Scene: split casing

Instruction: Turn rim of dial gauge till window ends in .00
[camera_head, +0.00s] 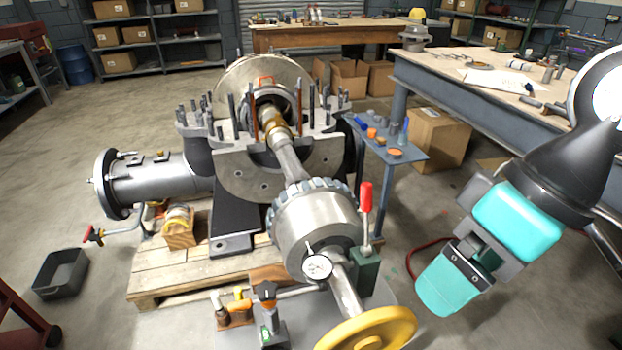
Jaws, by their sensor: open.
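My gripper (484,250), with teal parts, is at the right, well apart from the gauge and empty. It is open.
A red-handled lever (366,205) on a green block rises right of the gauge. A yellow handwheel (368,330) lies in front. The split casing (270,150) stands behind on a wooden pallet (165,275). A small blue table (402,148) stands behind the lever.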

